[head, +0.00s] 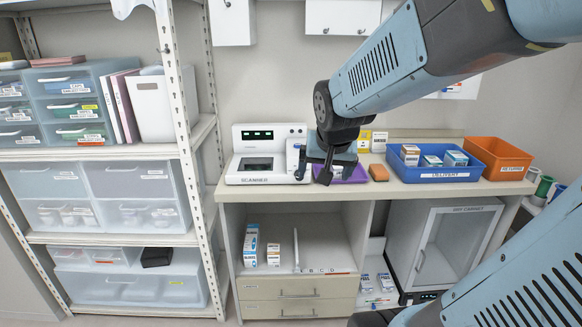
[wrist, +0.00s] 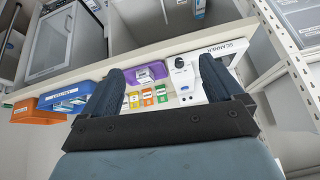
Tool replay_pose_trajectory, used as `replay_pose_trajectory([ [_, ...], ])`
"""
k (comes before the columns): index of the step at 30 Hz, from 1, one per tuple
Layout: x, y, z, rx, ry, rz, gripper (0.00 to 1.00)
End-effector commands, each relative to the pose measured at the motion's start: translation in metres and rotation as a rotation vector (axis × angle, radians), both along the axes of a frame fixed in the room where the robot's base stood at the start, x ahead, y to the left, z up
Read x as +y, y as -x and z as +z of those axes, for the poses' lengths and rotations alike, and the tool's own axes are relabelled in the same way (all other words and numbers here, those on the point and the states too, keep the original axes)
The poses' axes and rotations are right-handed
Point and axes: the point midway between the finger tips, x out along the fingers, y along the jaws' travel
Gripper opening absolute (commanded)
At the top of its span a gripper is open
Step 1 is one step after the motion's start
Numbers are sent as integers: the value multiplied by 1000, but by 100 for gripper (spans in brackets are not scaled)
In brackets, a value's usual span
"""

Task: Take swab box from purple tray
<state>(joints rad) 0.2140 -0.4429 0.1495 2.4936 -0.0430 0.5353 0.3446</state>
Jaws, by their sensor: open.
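The purple tray (head: 357,174) stands on the counter, right of the scanner, partly hidden behind my gripper (head: 314,170) in the head view. In the wrist view the purple tray (wrist: 152,73) shows between the two finger tips, some way beyond them. A small pale patch shows on it there. I cannot tell whether that is a label or the swab box. My gripper (wrist: 160,76) is open, its fingers wide apart with nothing between them, held in front of the counter and apart from the tray.
The white scanner (head: 261,158) stands left of the tray. An orange-brown block (head: 378,172) lies just right of it. Farther right are the blue delivery tray (head: 449,174) with several boxes and an orange bin (head: 497,160). Yellow and green boxes (wrist: 147,97) stand behind the tray.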

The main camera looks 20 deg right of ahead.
Motion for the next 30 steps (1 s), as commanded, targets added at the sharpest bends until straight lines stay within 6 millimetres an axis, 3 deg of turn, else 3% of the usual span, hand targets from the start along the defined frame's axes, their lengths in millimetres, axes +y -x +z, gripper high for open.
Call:
replay_pose_trajectory([
  [3, -9, -32, -25, -21, -47, -97, 94],
  [12, -29, -97, -89, -100, -227, -320, 94],
  [17, -40, -124, -125, -141, -347, -449, 94],
  [30, -59, -179, -201, -271, -860, -783, 94],
])
